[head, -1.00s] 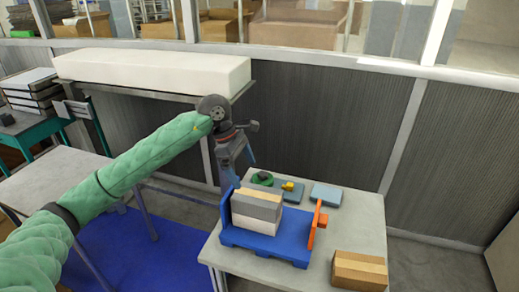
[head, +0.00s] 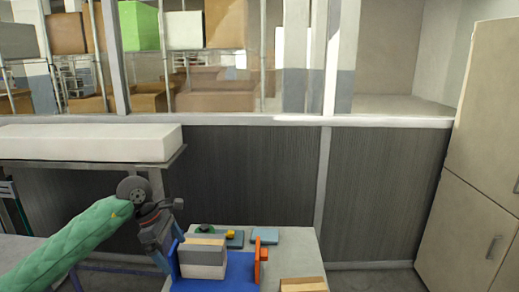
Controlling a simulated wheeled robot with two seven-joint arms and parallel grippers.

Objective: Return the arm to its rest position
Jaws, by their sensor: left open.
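My left arm, in a green sleeve, comes in from the lower left of the head view. My left gripper (head: 162,252) hangs downward at the left side of the blue tray (head: 243,270), near its back corner. It is open and I see nothing between its fingers. The tray sits on a light table and holds a stack of grey and tan boxes (head: 203,257). I cannot tell whether the fingers touch the tray. My right gripper is out of view.
An orange piece (head: 261,259) stands at the tray's right side. Small green, yellow and blue items lie behind the tray. A cardboard box (head: 303,285) is at the table's front right. A long white block (head: 90,143) rests on a shelf behind my arm. Tan cabinets (head: 487,140) stand at right.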

